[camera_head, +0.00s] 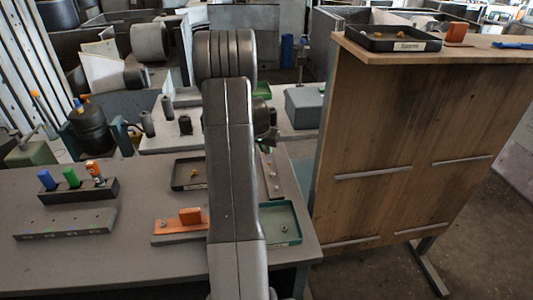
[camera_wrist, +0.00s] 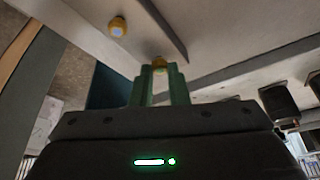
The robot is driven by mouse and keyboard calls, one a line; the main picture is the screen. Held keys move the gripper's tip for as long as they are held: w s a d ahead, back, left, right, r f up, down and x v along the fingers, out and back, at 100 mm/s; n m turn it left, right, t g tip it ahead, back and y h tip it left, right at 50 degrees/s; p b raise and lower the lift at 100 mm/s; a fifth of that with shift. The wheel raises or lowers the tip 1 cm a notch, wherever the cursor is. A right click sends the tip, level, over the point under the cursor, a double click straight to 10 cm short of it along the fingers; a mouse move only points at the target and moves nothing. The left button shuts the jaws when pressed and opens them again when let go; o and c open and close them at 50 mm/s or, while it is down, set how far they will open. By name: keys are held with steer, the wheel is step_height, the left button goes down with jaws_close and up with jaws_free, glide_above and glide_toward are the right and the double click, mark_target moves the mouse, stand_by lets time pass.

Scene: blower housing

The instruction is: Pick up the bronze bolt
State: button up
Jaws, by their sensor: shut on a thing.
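My gripper (camera_wrist: 159,72) shows in the wrist view with two green fingers. A second yellowish bolt (camera_wrist: 118,26) stands on a pale grey surface to the upper left, apart from the fingers. In the head view my arm covers the middle, and only part of the gripper (camera_head: 268,140) shows to its right, above the grey bench. The held bolt cannot be made out there.
On the near bench (camera_head: 130,262) are a dark tray (camera_head: 177,186), a green-rimmed tray (camera_head: 296,212) with a small bolt, an orange block (camera_head: 190,215) and a rack (camera_head: 70,197) of coloured-handled tools. A tall wooden shelf unit (camera_head: 400,140) on the right carries a labelled black tray (camera_head: 372,46).

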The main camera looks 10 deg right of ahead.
mark_target(266, 153)
step_height(266, 153, up, 10)
steer(key=b, duration=0.1)
steer(key=shift+b, duration=0.3)
steer(key=shift+r, duration=0.15)
